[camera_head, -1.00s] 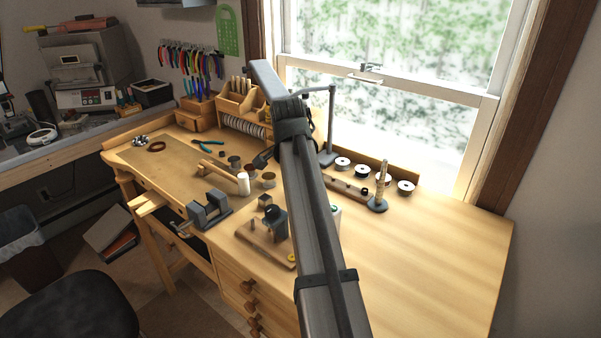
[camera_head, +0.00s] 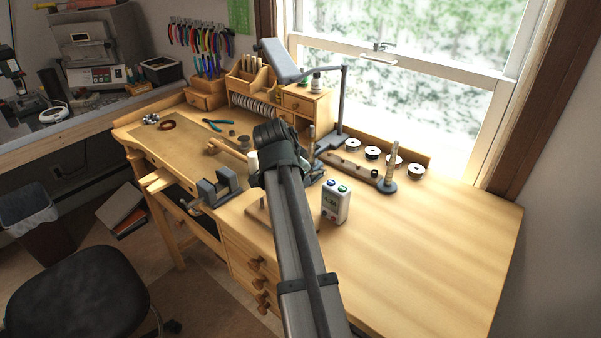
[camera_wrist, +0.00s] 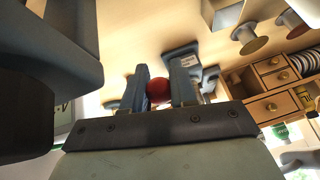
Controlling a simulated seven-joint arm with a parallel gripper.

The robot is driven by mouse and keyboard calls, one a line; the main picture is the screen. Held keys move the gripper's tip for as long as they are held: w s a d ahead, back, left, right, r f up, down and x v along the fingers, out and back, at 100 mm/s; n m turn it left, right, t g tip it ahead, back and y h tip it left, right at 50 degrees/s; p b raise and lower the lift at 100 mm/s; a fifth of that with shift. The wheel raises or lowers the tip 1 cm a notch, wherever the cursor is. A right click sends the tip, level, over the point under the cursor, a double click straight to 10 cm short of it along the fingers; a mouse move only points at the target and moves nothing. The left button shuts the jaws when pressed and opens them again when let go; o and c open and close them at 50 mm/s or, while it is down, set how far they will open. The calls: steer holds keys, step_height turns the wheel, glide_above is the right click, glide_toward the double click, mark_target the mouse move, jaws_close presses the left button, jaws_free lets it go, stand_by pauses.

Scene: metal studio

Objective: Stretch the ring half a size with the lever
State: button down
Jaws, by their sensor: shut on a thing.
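In the wrist view, my gripper (camera_wrist: 160,92) has its two grey fingers closed on a red ball-shaped knob (camera_wrist: 158,89). I take this knob to be the end of the lever; its shaft is hidden. In the head view, my arm covers the gripper, the knob and most of the ring stretcher. I cannot make out the ring in either view.
A grey vise (camera_head: 217,190) sits at the bench's front edge. The right of the bench (camera_head: 430,240) is clear.

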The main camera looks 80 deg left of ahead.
steer(key=shift+w+d+f, duration=0.1)
steer(key=shift+d+f, duration=0.05)
steer(key=c, duration=1)
jaws_free()
steer(key=v, duration=1.4)
steer(key=shift+a, duration=0.25)
